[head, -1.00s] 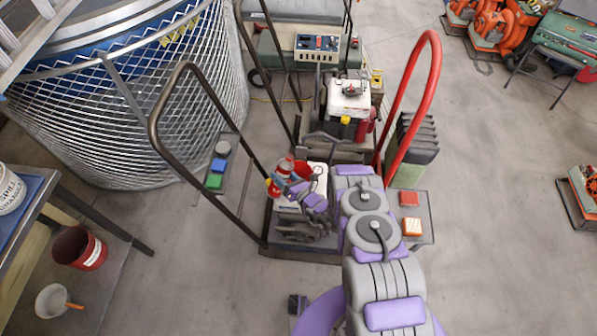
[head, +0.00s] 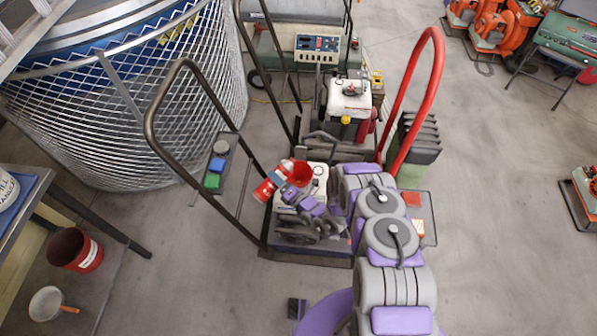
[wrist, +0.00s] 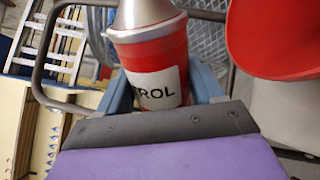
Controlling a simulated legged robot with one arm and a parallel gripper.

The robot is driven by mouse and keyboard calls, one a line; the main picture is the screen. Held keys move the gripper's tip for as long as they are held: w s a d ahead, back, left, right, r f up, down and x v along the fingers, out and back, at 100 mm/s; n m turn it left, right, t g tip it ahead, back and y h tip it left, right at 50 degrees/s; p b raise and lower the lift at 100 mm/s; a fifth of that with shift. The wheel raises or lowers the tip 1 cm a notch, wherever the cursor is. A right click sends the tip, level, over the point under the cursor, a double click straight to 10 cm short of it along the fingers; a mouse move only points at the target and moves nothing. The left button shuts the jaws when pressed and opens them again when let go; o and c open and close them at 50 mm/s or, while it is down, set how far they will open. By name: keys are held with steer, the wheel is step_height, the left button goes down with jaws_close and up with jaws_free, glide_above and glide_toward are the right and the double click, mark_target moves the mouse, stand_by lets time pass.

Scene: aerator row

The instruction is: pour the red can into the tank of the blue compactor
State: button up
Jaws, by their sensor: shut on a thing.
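The red can (head: 268,190) has a silver cone top and a white label, with "ROL" readable in the wrist view (wrist: 165,52). My gripper (wrist: 160,90) is shut on it, one blue-grey finger on each side. In the head view the can is tilted, its top towards the upper right, beside a red funnel (head: 302,174). The funnel sits over the white top (head: 319,184) of the nearest machine, apparently the compactor; little blue shows on it. The funnel's wide red mouth also fills the wrist view's upper right (wrist: 285,35). Any flow is not visible.
A dark tube handle (head: 165,100) and a red hoop handle (head: 437,70) rise beside the machine. Another white-topped machine (head: 350,98) stands behind. A mesh cage (head: 190,110) is at the left. A red bucket (head: 88,253) is on the left bench's shelf.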

step_height(320, 180, down, 2)
steer(key=shift+s+a+f+m+b, duration=0.15)
steer(key=shift+m+b, duration=0.45)
steer(key=shift+b, duration=0.55)
steer(key=r+m+p, duration=0.1)
steer(key=p, duration=0.1)
steer(key=shift+r+p, duration=0.2)
steer(key=shift+p, duration=0.2)
steer(key=shift+s+f+m, duration=0.1)
steer(key=shift+f+m, duration=0.1)
steer(key=shift+m, duration=0.5)
steer(key=shift+m+p, duration=0.3)
steer(key=shift+p, duration=0.05)
steer(key=shift+r+m+p, duration=0.7)
steer(key=shift+r+m, duration=0.15)
steer(key=shift+m, duration=0.35)
steer(key=shift+w+d, duration=0.2)
steer(key=shift+w, duration=0.05)
steer(key=shift+f, duration=0.15)
